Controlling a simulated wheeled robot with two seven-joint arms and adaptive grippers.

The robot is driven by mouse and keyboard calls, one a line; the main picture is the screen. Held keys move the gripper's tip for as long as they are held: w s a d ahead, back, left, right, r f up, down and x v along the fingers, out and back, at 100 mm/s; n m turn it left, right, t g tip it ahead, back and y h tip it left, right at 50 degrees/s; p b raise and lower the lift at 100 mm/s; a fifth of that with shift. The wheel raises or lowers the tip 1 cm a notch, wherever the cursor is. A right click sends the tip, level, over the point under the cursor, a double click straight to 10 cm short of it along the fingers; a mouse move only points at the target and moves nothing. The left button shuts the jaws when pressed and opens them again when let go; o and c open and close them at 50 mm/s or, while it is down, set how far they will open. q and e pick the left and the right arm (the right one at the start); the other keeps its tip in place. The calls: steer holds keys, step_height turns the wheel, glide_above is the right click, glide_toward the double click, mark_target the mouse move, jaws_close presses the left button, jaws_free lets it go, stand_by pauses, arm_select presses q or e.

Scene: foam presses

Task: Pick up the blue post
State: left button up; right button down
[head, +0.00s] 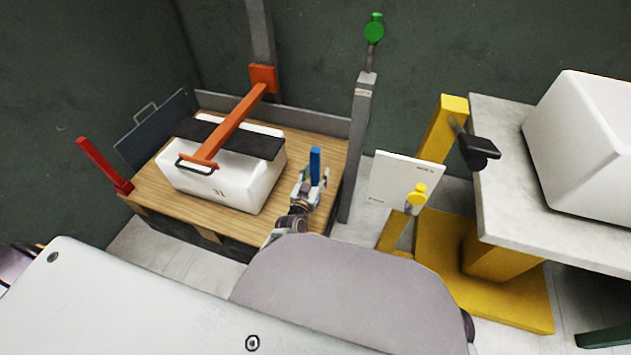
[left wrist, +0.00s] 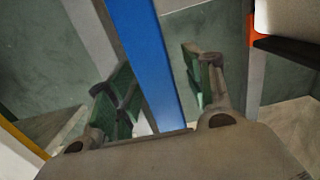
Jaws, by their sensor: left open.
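The blue post (head: 315,162) stands upright near the right side of the wooden bench top. My left gripper (head: 312,183) is at the post's lower part, which it partly hides. In the left wrist view, the blue post (left wrist: 146,55) runs at a slant between the two spread green-padded fingers of my left gripper (left wrist: 160,85). The gripper is open, and a gap shows on the right side of the post. The post's foot is hidden. My right gripper is not in view.
A white foam block (head: 235,185) lies under an orange press arm (head: 235,125) left of the post. A red lever (head: 100,162) stands at the left. A grey post with green knob (head: 374,30) and a white panel (head: 400,180) stand at the right.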

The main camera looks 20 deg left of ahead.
arm_select(q)
steer(key=shift+c, duration=0.2)
jaws_close()
stand_by(0.4)
steer(key=shift+r, duration=0.2)
